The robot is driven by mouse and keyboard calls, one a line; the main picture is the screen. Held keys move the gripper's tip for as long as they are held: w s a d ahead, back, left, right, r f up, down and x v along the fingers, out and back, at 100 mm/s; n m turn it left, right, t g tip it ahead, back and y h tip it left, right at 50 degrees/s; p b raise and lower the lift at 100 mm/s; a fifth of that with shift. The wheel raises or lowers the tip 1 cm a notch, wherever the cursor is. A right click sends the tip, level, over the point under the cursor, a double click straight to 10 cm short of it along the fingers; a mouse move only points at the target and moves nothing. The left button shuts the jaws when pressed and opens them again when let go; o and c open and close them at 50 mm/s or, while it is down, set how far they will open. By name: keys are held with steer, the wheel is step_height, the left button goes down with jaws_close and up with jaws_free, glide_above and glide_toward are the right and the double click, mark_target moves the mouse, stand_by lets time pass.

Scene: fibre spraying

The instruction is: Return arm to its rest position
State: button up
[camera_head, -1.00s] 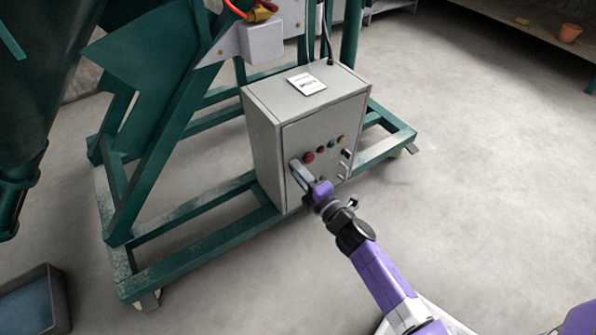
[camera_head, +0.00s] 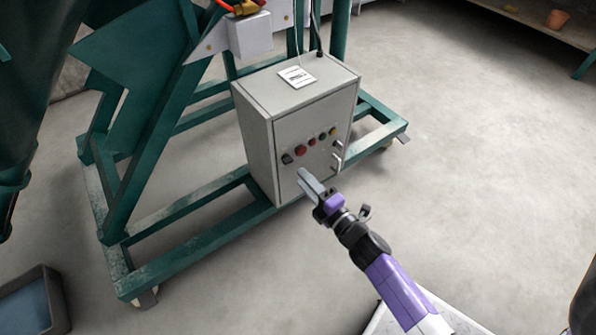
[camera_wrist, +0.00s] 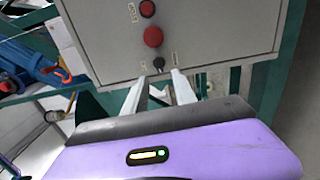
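My gripper (camera_head: 307,182) is in front of the grey control box (camera_head: 255,152), below its row of buttons. It looks clear of the panel. In the wrist view my gripper's (camera_wrist: 157,77) two pale fingers stand apart with nothing between them. They point at the panel just under a dark knob (camera_wrist: 156,64). My arm (camera_head: 385,280) reaches in from the lower right, still stretched out toward the box.
The box stands on a green wheeled frame (camera_head: 195,265). A paper label (camera_head: 297,76) lies on its top. A dark bin (camera_head: 35,300) is at the lower left. Concrete floor (camera_head: 470,180) is clear at right. A bench (camera_head: 530,25) stands at far right.

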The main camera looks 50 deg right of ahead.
steer(key=shift+s+a, duration=0.1)
steer(key=shift+s, duration=0.2)
stand_by(0.4)
steer(key=s+a+r+m+g+y+p, duration=0.1)
steer(key=s+a+r+m+y, duration=0.2)
steer(key=s+a+r+m, duration=0.65)
steer(key=s+a+r+m+g+y, duration=0.2)
steer(key=s+a+r+m, duration=0.45)
steer(key=s+a, duration=0.65)
step_height(320, 180, up, 30)
steer(key=s+d+n+p, duration=0.1)
steer(key=d+p, duration=0.1)
steer(key=p, duration=2.7)
steer(key=shift+s+f+p, duration=0.15)
steer(key=shift+s+p, duration=0.15)
steer(key=shift+p, duration=0.1)
